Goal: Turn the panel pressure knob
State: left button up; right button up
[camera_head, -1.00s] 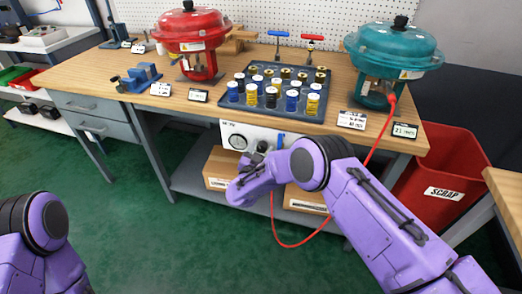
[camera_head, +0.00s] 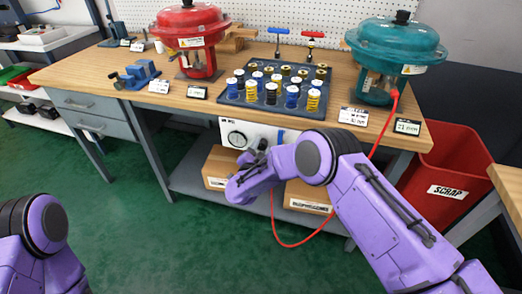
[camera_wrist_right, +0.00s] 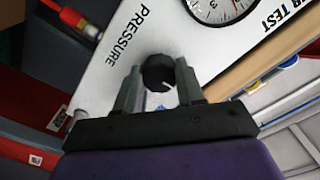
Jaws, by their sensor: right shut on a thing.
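The pressure knob (camera_wrist_right: 158,72) is a black round knob with a white pointer mark on a white panel (camera_wrist_right: 105,62), beside the word PRESSURE. My right gripper (camera_wrist_right: 160,78) has one finger on each side of it and is shut on it. In the head view the white panel (camera_head: 228,124) hangs under the bench front, with a round gauge (camera_head: 237,139). My right gripper (camera_head: 256,152) is at the panel there, and my own wrist hides part of it. My left arm shows at lower left, but its gripper is out of view.
A red hose (camera_head: 285,243) loops below the panel and runs up to the teal actuator (camera_head: 396,45). A tray of springs (camera_head: 262,112) and a red actuator (camera_head: 191,27) stand on the bench. Cardboard boxes (camera_head: 218,169) sit below. A red scrap bin (camera_head: 447,170) stands at right.

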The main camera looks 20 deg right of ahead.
jog(key=m+b, duration=0.1)
jog(key=m, duration=0.1)
jog(key=m+b, duration=0.1)
jog(key=m, duration=0.2)
jog(key=shift+f+m, duration=0.2)
jog(key=shift+m, duration=0.1)
jog(key=shift+m+b, duration=1.25)
jog(key=shift+m, duration=0.85)
jog(key=shift+r, duration=0.1)
jog(key=o, duration=1)
jog(key=shift+o, duration=0.2)
jog(key=v, duration=1)
jog(key=shift+s+a, duration=0.2)
jog(key=shift+s, duration=0.05)
